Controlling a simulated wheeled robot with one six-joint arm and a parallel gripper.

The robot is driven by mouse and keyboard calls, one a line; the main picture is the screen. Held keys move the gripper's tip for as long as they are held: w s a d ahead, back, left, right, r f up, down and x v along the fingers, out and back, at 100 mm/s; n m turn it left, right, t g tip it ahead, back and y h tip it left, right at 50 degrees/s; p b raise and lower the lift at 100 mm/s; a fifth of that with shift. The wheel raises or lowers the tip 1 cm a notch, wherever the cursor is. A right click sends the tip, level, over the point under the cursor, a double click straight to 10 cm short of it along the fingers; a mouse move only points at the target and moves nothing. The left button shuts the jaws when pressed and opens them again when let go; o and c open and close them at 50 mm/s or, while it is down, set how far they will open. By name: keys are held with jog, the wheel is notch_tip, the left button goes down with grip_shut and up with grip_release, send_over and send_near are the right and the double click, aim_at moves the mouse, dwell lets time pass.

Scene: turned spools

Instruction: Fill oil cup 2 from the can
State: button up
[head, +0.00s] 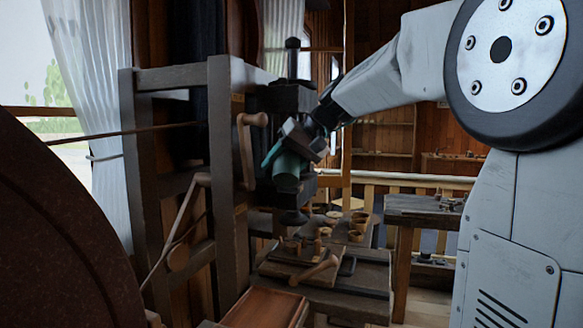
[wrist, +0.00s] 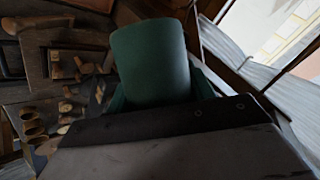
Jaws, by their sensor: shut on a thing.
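A green can (head: 287,174) is in my gripper (head: 284,152), beside the dark upright machine (head: 226,160) with wooden crank handles. My gripper is shut on the can and holds it above the bench. The can looks slightly tilted in the head view. In the wrist view the can (wrist: 150,62) fills the upper middle, and the dark gripper body hides its lower end. I cannot make out which part is oil cup 2; the can and gripper cover part of the machine.
A low bench (head: 330,297) below the can holds several small wooden pieces and a wooden-handled tool (head: 315,270). An orange-brown tray (head: 265,308) lies in front. Another dark table (head: 425,208) stands to the right. A large dark rounded shape (head: 55,240) blocks the left foreground.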

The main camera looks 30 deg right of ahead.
aim_at(281, 156)
dwell(0.4)
jog(key=r+t, duration=0.1)
jog(key=s+a+n+t+h, duration=0.1)
jog(key=shift+s+r+n+t+h, duration=0.15)
jog(key=shift+r+n+t+h, duration=0.15)
jog(key=shift+r+t, duration=0.1)
jog(key=r+n+t, duration=0.1)
jog(key=s+n+t+h, duration=0.1)
jog(key=t, duration=0.1)
jog(key=shift+s+a+r+h, duration=0.1)
jog(key=shift+a+r+h, duration=0.2)
jog(key=shift+a+r, duration=0.1)
